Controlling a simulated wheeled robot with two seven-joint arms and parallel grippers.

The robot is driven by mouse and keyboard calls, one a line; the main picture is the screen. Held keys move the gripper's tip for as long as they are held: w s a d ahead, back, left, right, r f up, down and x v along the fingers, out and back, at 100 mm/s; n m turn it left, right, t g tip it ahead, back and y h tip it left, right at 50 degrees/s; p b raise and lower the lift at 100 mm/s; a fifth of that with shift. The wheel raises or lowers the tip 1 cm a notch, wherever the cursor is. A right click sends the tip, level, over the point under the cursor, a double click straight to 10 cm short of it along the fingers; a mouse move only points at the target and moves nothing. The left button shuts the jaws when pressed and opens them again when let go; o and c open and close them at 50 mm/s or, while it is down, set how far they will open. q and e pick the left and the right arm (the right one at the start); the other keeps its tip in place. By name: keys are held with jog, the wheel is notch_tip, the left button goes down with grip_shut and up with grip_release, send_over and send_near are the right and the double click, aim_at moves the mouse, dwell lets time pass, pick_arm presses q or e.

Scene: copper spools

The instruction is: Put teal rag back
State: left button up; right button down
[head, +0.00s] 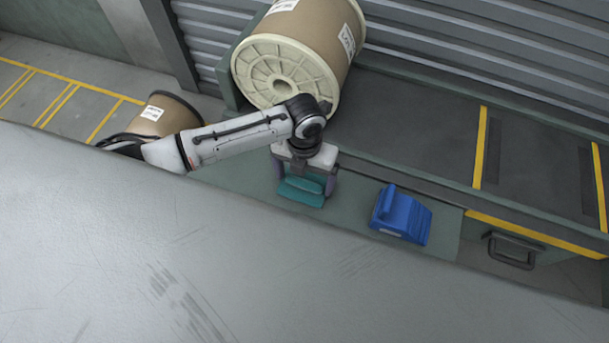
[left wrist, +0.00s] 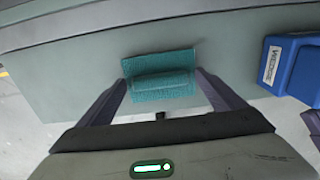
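The teal rag (head: 302,192) is folded, with a raised ridge along its middle, and lies on the grey-green surface beside the blue block. It also shows in the left wrist view (left wrist: 160,78), ahead of the fingertips. My left gripper (head: 304,184) points down over the rag, its fingers spread wide, one towards each end of it. In the left wrist view the fingers (left wrist: 162,80) stand apart with the rag between their tips; I cannot tell whether they touch it.
A blue wedge-shaped block (head: 402,215) lies right of the rag. A large spool (head: 285,75) stands behind my left arm, and a smaller spool (head: 157,117) is at left. A drawer handle (head: 514,252) is at right. A large grey surface (head: 200,260) fills the foreground.

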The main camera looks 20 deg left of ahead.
aim_at(305, 181)
pick_arm(q)
jog(key=shift+r, duration=0.1)
notch_tip(305, 181, up, 12)
jog(key=p, duration=0.3)
jog(key=s+d+f+n+t+h, duration=0.45)
jog(key=d+f+n, duration=0.35)
jog(key=n, duration=0.8)
jog(key=s+n, duration=0.1)
jog(key=n, duration=0.2)
jog(key=s+a+n+t, duration=0.1)
jog(key=n, duration=0.1)
jog(key=s+n, duration=0.1)
jog(key=n, duration=0.2)
jog(key=shift+a+f+n+t+h, duration=0.2)
jog(key=shift+a+n+t+h, duration=0.1)
jog(key=shift+a+t+h, duration=0.1)
jog(key=s+a+n+t+y, duration=0.2)
jog(key=s+a+n, duration=0.3)
jog(key=a+n, duration=0.4)
jog(key=shift+f+n+y, duration=0.3)
jog(key=shift+f+y, duration=0.05)
jog(key=shift+f, duration=0.1)
